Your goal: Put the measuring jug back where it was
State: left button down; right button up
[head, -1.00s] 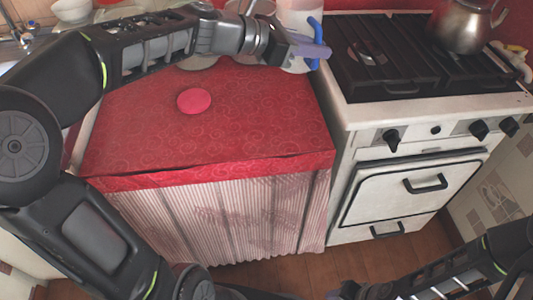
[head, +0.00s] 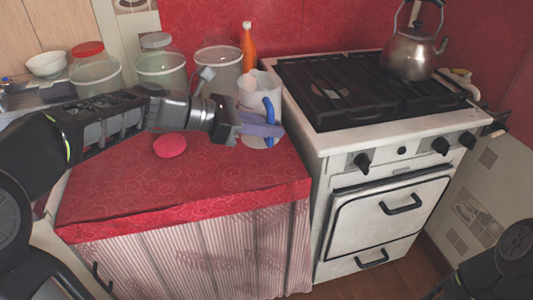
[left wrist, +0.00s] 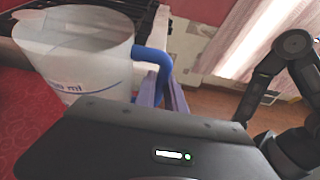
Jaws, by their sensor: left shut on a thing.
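The measuring jug (head: 256,88) is whitish and translucent with a blue handle. It is upright at the back right of the red-covered counter (head: 200,185), close to the stove's left side. I cannot tell whether its base touches the cloth. My left gripper (head: 264,128) is shut on the jug's blue handle, and its fingers hide part of the jug's lower body. In the left wrist view the jug (left wrist: 75,50) shows large, its handle running down to the fingers. My right arm shows at the lower right of the head view, but its gripper is out of view.
Clear jars (head: 162,70) and an orange bottle (head: 248,48) stand behind the jug. A pink-red disc (head: 170,145) lies left of it. The stove (head: 385,130) with a kettle (head: 410,52) is on the right. The counter's front is clear.

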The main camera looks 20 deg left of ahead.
pick_arm(q)
jog(key=shift+f, duration=0.6)
jog(key=shift+f+b, duration=0.8)
jog(key=shift+f, duration=1.7)
jog(key=c, duration=1.4)
grip_release()
jog(key=shift+f, duration=0.1)
jog(key=shift+r, duration=0.25)
jog(key=p+v, duration=0.2)
jog(key=v, duration=1)
